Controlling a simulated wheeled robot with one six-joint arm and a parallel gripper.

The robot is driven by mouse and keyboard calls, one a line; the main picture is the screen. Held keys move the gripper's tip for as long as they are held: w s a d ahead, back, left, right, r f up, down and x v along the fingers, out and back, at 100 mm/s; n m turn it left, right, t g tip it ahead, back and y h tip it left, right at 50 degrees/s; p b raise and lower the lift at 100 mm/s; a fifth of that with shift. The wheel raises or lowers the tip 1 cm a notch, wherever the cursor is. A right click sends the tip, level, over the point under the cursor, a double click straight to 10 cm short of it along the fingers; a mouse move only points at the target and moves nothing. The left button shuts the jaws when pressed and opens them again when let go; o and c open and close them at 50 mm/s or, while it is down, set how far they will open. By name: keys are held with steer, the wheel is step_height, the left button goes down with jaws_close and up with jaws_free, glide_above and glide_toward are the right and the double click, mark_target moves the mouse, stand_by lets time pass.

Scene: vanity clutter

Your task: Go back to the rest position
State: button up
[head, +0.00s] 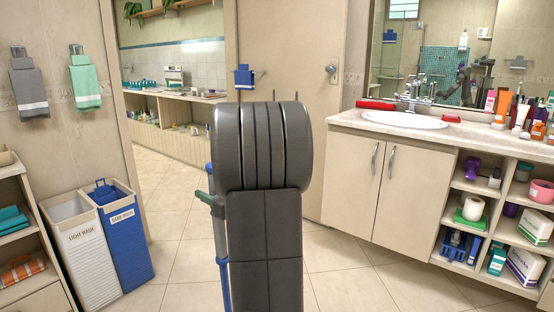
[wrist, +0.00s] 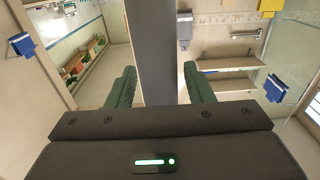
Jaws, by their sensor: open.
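In the wrist view, my gripper (wrist: 159,68) shows two dark green fingers spread well apart. A plain grey upright bar appears between or beyond them; I cannot tell its distance, and the fingers do not visibly touch it. In the head view, my dark grey arm stands folded upright in the middle and hides what is behind it.
A vanity with a white sink (head: 404,119) and cluttered shelves stands at right. A white laundry bin (head: 82,252) and a blue laundry bin (head: 127,245) stand at left. A blue-and-grey pole (head: 218,240) shows beside my arm. The tiled floor between is clear.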

step_height(320, 180, up, 9)
steer(key=p, duration=0.2)
steer(key=shift+s+d+r+p, duration=0.1)
steer(key=shift+r+p, duration=0.05)
steer(key=shift+p, duration=0.2)
steer(key=shift+f+p, duration=0.2)
steer(key=shift+p, duration=1.55)
steer(key=shift+p, duration=1.25)
